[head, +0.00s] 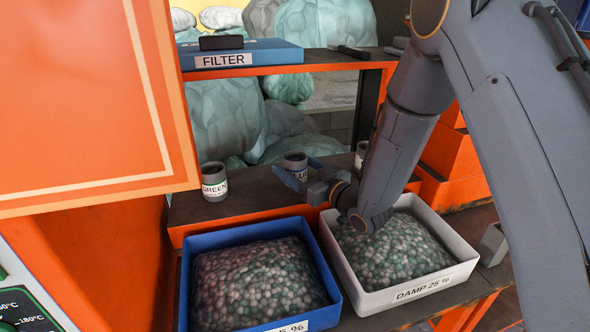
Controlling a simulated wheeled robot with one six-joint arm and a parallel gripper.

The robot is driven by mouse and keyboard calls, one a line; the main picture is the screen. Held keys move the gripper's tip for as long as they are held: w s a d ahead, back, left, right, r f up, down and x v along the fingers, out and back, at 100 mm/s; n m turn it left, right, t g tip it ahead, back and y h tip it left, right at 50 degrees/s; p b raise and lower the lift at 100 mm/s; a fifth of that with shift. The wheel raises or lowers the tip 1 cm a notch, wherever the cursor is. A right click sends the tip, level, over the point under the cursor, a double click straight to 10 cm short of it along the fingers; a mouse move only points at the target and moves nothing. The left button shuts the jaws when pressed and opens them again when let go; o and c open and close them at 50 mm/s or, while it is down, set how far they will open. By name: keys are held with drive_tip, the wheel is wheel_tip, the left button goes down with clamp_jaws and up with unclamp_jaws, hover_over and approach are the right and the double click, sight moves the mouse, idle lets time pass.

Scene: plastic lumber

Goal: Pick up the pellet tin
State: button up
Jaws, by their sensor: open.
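Three small grey tins stand on the dark shelf above the bins. The left tin (214,184) has a white label reading GREEN. The middle tin (296,162) is partly hidden by my gripper, and its label is mostly covered. The right tin (360,152) is partly hidden behind my arm. I cannot read which one is the pellet tin. My gripper (295,170) is open and points at the middle tin, with its fingers low to either side of it. I cannot tell whether they touch it. Nothing is seen held.
A blue bin (184,290) and a white bin labelled DAMP 25 % (425,288), both full of pellets, stand in front of the shelf. A blue FILTER box (270,54) lies on the upper shelf. An orange panel (80,90) blocks the left side.

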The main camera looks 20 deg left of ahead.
drive_tip(key=c, duration=1.2)
drive_tip(key=shift+r, duration=0.1)
